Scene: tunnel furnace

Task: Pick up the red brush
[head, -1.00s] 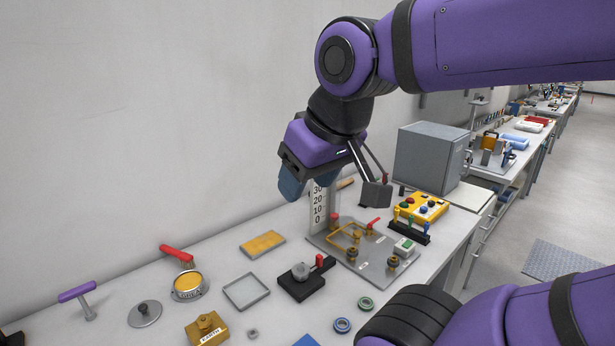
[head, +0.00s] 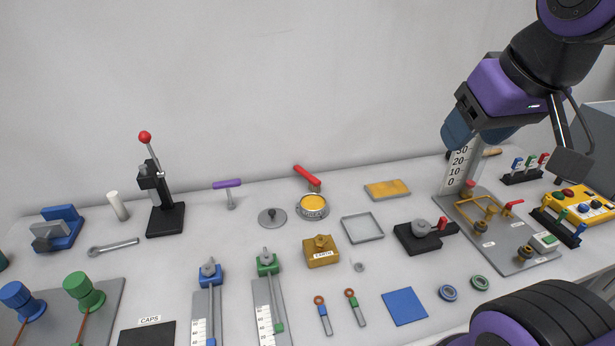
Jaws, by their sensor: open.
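The red brush (head: 306,175) lies at the back of the bench near the wall, just behind a round dish of yellow material. Its red handle points up and left, and its short brown bristle end is at the lower right. My gripper (head: 478,136) hangs over the right part of the bench, well to the right of the brush and apart from it. It is open, with blue fingertips, and I see nothing held in it. The fingers are partly in front of the white number scale.
The yellow dish (head: 313,207) stands close in front of the brush. A purple-handled tool (head: 228,185) and a grey lid (head: 272,217) are to its left. A yellow block (head: 387,189) lies to its right. A tall red-knobbed press (head: 165,218) stands farther left. The wall is close behind.

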